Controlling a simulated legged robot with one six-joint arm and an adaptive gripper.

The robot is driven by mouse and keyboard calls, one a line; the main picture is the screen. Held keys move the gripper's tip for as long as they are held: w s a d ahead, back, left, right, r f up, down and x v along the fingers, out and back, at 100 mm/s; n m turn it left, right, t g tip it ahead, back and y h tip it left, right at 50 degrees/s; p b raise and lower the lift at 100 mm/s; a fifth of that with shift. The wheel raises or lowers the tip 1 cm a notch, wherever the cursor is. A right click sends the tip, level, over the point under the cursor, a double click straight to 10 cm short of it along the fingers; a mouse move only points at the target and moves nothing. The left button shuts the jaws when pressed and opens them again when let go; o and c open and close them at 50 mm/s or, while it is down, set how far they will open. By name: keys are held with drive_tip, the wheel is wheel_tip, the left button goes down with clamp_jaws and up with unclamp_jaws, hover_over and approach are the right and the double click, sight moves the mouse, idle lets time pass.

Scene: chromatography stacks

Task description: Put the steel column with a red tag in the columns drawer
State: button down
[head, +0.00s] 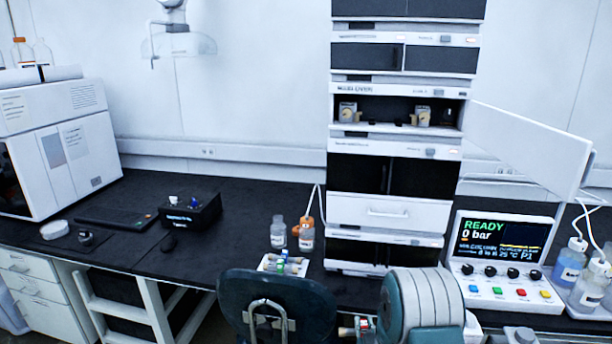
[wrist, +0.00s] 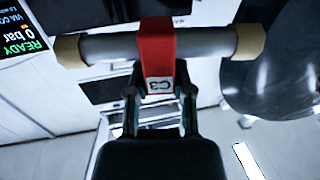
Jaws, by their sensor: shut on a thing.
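In the wrist view my gripper (wrist: 158,88) is shut on the steel column (wrist: 205,43), a grey tube with tan end fittings. A red tag (wrist: 157,48) wraps its middle, between my fingertips. The column lies crosswise in the jaws. In the head view only a small bit of red and tan shows low in the middle, mostly hidden by my arm. A white drawer (head: 385,212) with a bar handle is closed in the instrument stack; I cannot read a label on it. White drawers (head: 25,284) also show under the bench at the left, closed.
The stack's open compartment (head: 440,112) has its white door (head: 530,142) swung out to the right. A READY display (head: 500,248) stands right of the stack. Bottles (head: 278,232) and a small vial rack (head: 285,264) stand left of it. The black bench (head: 120,250) has free room at left.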

drive_tip(key=s+f, duration=0.3)
drive_tip(key=s, duration=0.4)
drive_tip(key=shift+s, duration=0.4)
